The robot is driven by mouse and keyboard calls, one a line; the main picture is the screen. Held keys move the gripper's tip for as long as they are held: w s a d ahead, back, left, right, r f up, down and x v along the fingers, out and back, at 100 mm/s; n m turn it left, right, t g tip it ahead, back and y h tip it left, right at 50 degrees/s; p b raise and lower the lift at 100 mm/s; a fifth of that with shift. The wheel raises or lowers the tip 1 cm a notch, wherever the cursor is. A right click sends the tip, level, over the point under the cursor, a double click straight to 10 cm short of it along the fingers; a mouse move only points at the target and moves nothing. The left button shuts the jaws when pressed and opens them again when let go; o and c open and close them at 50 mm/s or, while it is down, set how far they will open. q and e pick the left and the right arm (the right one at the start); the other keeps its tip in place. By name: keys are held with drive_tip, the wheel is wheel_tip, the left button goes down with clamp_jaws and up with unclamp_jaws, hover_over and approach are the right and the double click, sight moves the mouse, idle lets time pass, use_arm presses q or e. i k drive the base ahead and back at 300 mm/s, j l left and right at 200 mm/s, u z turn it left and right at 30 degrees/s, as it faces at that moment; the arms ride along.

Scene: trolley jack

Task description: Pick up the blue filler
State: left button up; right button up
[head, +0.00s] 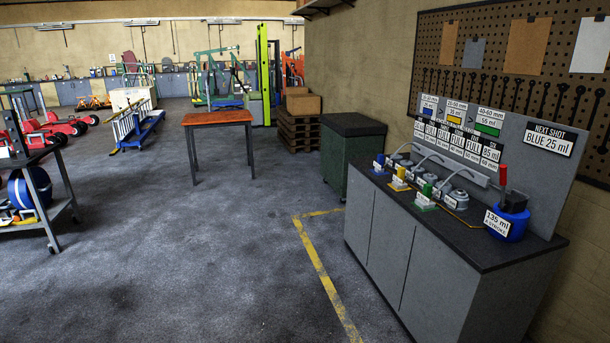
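A small blue filler (379,163) stands at the left end of the dark-topped bench (463,243) on the right. A yellow filler (399,180) and a green filler (427,195) stand to its right in the same row. A larger blue container (508,222), labelled 135 ml, sits near the bench's right end with a red-handled part on top. A sign (549,139) above it reads BLUE 25 ml. Neither of my grippers is in view.
Several metal units (461,197) with pipes line the bench behind the fillers. A green cabinet (350,155) stands beyond the bench. An orange-topped table (213,117) stands mid-room; a trolley (62,208) is at the left. The floor before the bench is clear, with a yellow line (323,276).

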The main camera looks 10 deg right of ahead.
sight(379, 169)
drive_tip(key=i+z, duration=0.1)
drive_tip(key=i, duration=1.1)
drive_tip(key=i+j, duration=0.15)
drive_tip(key=i, duration=1.1)
drive_tip(key=i+z, duration=0.2)
drive_tip(key=i, duration=0.75)
drive_tip(key=i+j+z, duration=0.2)
drive_tip(key=i, duration=0.8)
